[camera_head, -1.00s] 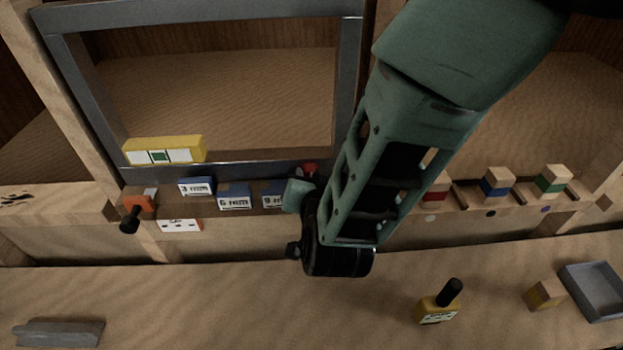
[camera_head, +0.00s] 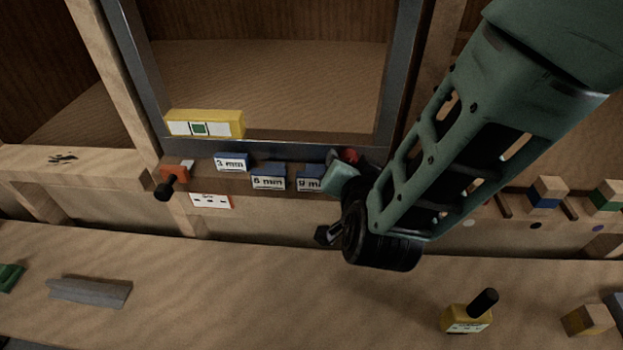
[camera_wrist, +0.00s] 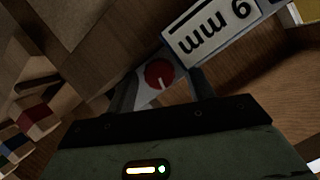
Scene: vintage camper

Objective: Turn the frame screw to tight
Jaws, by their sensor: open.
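A red round screw head (camera_wrist: 158,75) with a white mark sits on a pale plate in the wrist view. I take it for the frame screw; it also shows as a small red patch in the head view (camera_head: 348,155), at the lower right corner of the grey metal frame (camera_head: 396,80). My gripper (camera_wrist: 160,90) is open, with one dark finger on each side of the red head. I cannot tell whether the fingers touch it. In the head view my gripper (camera_head: 340,176) partly hides the screw.
Blue-and-white size blocks, including a 9 mm block (camera_wrist: 208,35), lie close beside the screw. A yellow block with a green window (camera_head: 204,124) rests on the frame's bottom bar. An orange black-handled piece (camera_head: 172,178) is at left. A yellow black-topped piece (camera_head: 468,315) stands on the bench.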

